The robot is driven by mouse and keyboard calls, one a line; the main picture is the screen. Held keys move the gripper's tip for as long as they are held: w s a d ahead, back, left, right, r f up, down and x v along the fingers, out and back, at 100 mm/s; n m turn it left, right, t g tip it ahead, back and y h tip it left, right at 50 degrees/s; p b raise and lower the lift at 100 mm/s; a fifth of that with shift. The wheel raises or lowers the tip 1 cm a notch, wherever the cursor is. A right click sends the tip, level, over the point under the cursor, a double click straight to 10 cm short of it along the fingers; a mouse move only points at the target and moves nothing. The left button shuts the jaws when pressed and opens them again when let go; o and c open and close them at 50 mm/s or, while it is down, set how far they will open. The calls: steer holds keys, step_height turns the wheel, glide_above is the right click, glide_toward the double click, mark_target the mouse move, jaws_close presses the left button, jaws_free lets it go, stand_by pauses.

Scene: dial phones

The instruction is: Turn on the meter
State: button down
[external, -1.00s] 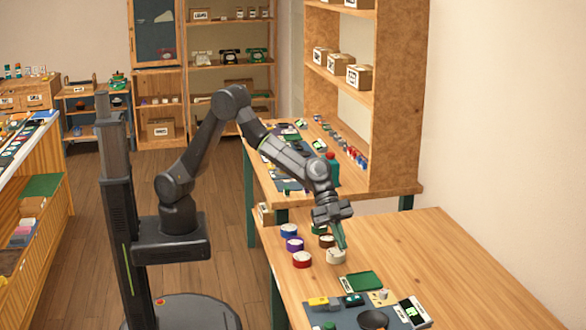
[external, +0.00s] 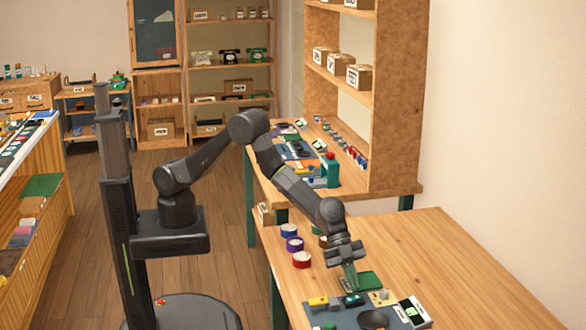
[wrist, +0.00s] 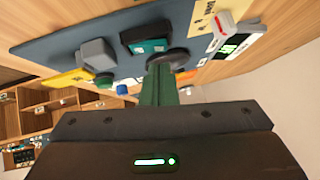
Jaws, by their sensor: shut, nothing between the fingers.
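The meter seems to be the white device with a dark-and-green screen (external: 412,312) at the right edge of the grey mat.
The grey mat (external: 345,317) also holds a yellow piece (external: 318,301), a dark box with a teal face (external: 354,299) and a beige plate (external: 382,297). A green tray (external: 369,280) lies behind. Coloured rolls stand farther back. The table's right side is clear.

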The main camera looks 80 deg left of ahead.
steer(key=shift+w+f, duration=0.15)
steer(key=shift+f, duration=0.55)
